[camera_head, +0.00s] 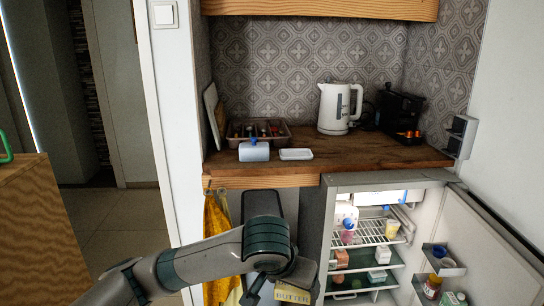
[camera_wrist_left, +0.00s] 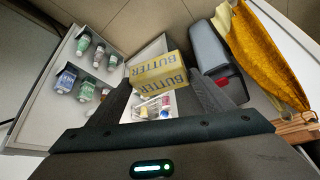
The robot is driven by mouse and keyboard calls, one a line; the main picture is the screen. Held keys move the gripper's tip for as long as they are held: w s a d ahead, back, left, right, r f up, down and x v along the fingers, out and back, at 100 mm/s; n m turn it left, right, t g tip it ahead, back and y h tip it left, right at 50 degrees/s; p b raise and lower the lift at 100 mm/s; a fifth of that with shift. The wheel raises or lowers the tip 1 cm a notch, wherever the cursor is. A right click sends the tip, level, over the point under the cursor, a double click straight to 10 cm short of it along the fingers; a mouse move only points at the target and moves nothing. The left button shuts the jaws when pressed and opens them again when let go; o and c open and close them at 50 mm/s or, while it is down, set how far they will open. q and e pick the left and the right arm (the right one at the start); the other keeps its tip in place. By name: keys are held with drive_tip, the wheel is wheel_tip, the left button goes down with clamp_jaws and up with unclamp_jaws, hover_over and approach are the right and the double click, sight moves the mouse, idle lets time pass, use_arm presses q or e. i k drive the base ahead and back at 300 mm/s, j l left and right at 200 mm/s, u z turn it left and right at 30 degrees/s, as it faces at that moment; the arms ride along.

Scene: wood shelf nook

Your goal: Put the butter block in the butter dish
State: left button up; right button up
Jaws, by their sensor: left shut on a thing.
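My left gripper (camera_head: 278,284) is shut on the butter block (camera_head: 293,294), a yellow block with "BUTTER" lettering, low in front of the counter. In the left wrist view the butter block (camera_wrist_left: 158,76) sits between the dark fingers (camera_wrist_left: 160,88). The butter dish (camera_head: 296,154) looks like a shallow white tray, open and empty, near the counter's front edge. A pale lid with a blue knob (camera_head: 254,152) stands on the counter just left of it. My right gripper is out of view.
The wooden counter (camera_head: 370,156) has free room right of the dish. A cutlery tray (camera_head: 260,133), white kettle (camera_head: 338,108) and black machine (camera_head: 400,112) stand behind. Below right, the fridge (camera_head: 340,182) is open, its door (camera_head: 490,245) swung right. A yellow towel (camera_head: 216,235) hangs left.

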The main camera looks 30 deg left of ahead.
sight(296, 155)
drive_tip(key=i+l, duration=0.2)
drive_tip(key=i, duration=0.25)
drive_tip(key=i+l, duration=0.2)
drive_tip(key=i, duration=0.25)
